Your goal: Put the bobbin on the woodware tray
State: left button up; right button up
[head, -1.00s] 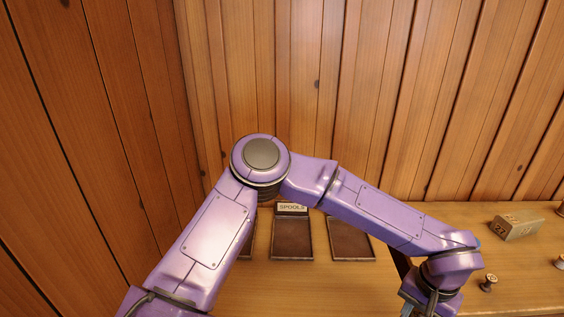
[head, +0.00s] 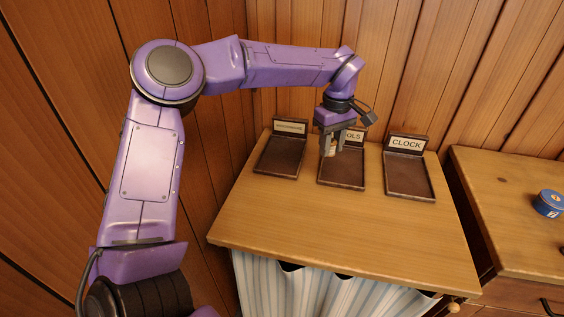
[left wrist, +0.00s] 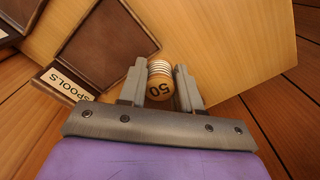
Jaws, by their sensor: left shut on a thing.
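My left gripper (head: 332,146) is shut on a small bobbin (head: 329,150), held above the middle tray in the head view. In the left wrist view the bobbin (left wrist: 160,84) sits between the fingers (left wrist: 161,88), with pale ridges and a wooden end marked 50. The woodware tray (head: 281,157) is the dark left tray in the head view, empty; its small label (head: 291,128) is blurred there. The fingers partly cover the bobbin. My right gripper is in neither view.
The spools tray (head: 343,182), label partly hidden by my gripper, stands in the middle and the clock tray (head: 409,181) at right; both look empty. The table front (head: 330,228) is clear. A blue tin (head: 548,204) stands on the right-hand cabinet.

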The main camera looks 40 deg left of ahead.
aim_at(283, 156)
pick_arm(q)
jog(key=w+a+f+n, duration=0.1)
jog(key=a+f+n, duration=0.1)
jog(key=a, duration=1.1)
jog(key=shift+w+f+n, duration=0.15)
jog(key=shift+f+n, duration=0.05)
jog(key=shift+n, duration=0.3)
jog(key=a+f, duration=0.4)
jog(key=w+a+f, duration=0.1)
jog(key=a+f, duration=0.1)
jog(key=shift+f+p, duration=0.35)
jog(key=shift+f, duration=0.05)
notch_tip(283, 156, down, 3)
jog(key=shift+d+r, duration=0.1)
jog(key=shift+d, duration=0.05)
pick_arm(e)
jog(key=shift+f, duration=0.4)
pick_arm(q)
jog(key=o, duration=1)
